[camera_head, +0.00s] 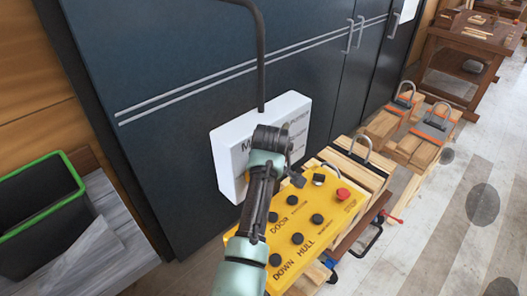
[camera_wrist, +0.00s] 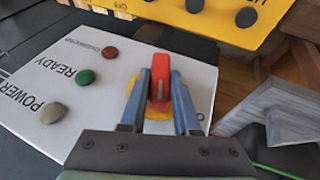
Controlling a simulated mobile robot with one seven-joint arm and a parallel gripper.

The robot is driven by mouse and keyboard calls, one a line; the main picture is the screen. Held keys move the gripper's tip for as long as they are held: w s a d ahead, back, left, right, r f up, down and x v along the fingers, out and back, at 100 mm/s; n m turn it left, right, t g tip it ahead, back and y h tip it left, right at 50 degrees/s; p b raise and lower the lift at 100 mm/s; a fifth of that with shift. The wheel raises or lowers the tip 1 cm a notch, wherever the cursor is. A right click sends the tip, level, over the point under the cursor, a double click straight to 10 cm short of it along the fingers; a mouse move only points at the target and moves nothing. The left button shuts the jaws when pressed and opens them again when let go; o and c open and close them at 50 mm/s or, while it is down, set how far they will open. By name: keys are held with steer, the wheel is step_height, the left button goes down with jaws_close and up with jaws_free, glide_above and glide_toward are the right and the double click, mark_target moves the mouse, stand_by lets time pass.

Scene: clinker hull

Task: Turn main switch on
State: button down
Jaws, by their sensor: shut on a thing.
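The main switch's red handle (camera_wrist: 160,90) stands on a round yellow base (camera_wrist: 157,112) on the white switch box. My gripper (camera_wrist: 159,98) is shut on this handle, with one blue-grey finger on each side. The white box (camera_wrist: 192,82) carries a grey lamp by POWER (camera_wrist: 52,113), a green lamp by READY (camera_wrist: 85,77) and a red lamp (camera_wrist: 110,53). In the head view the white box (camera_head: 226,158) is mounted on the dark cabinet front. My gripper (camera_head: 292,172) is in front of it there, and my arm hides the switch.
A yellow button panel (camera_head: 340,212) with several black knobs and a red button (camera_head: 343,194) lies right beside my arm. A black bin with a green rim (camera_head: 35,168) stands at the left.

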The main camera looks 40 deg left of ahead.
steer(key=shift+w+f+g+b, duration=0.15)
steer(key=shift+g+b, duration=0.75)
steer(key=shift+b, duration=0.2)
steer(key=shift+m+g+b, duration=0.3)
steer(key=shift+g+b, duration=0.3)
steer(key=shift+b, duration=0.3)
steer(key=shift+g+b, duration=0.4)
steer(key=shift+b, duration=0.25)
steer(key=c, duration=0.6)
jaws_free()
steer(key=shift+c, duration=0.2)
steer(key=shift+w, duration=0.1)
steer(key=shift+r, duration=0.2)
steer(key=b+v, duration=0.3)
steer(key=v, duration=1)
steer(key=shift+d, duration=0.15)
steer(key=shift+f, duration=0.1)
